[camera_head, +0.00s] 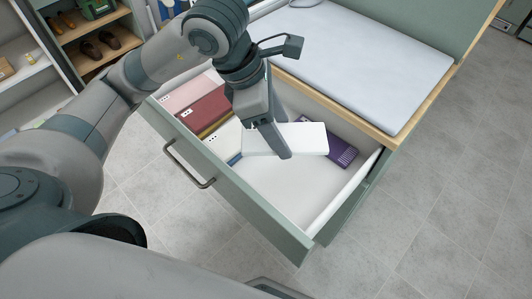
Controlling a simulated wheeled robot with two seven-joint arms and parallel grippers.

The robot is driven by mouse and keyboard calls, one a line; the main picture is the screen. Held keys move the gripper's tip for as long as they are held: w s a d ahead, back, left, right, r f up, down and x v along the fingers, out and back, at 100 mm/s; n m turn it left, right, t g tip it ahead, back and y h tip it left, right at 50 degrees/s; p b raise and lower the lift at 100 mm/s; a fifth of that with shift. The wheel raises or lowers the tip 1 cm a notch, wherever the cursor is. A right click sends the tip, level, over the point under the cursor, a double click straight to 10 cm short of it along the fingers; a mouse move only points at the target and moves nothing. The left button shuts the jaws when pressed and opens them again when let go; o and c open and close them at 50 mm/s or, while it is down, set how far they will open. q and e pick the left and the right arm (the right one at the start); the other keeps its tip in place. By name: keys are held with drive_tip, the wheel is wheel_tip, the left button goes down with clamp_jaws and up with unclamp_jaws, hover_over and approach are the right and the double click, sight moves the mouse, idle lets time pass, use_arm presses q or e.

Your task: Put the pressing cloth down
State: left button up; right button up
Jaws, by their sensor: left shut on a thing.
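The pressing cloth, seemingly the white folded slab (306,138), is held in my left gripper (276,152). The gripper points down over the open drawer (300,192), with its fingers shut on the cloth. The cloth is roughly level and covers part of the drawer's contents; I cannot tell whether it touches the drawer floor. My right gripper is not in view.
In the drawer, pink, red and white folded cloths (205,112) lie at the left and a purple item (343,154) at the right back. The drawer's front right floor is bare. A padded ironing surface (365,60) lies above. Shelves with shoes (92,50) stand upper left.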

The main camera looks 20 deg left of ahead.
use_arm(q)
wheel_tip(320, 180, down, 12)
drive_tip(key=shift+s+f, duration=0.1)
drive_tip(key=shift+f, duration=0.55)
drive_tip(key=shift+f, duration=0.1)
drive_tip(key=shift+f, duration=1.8)
drive_tip(key=shift+f, duration=0.1)
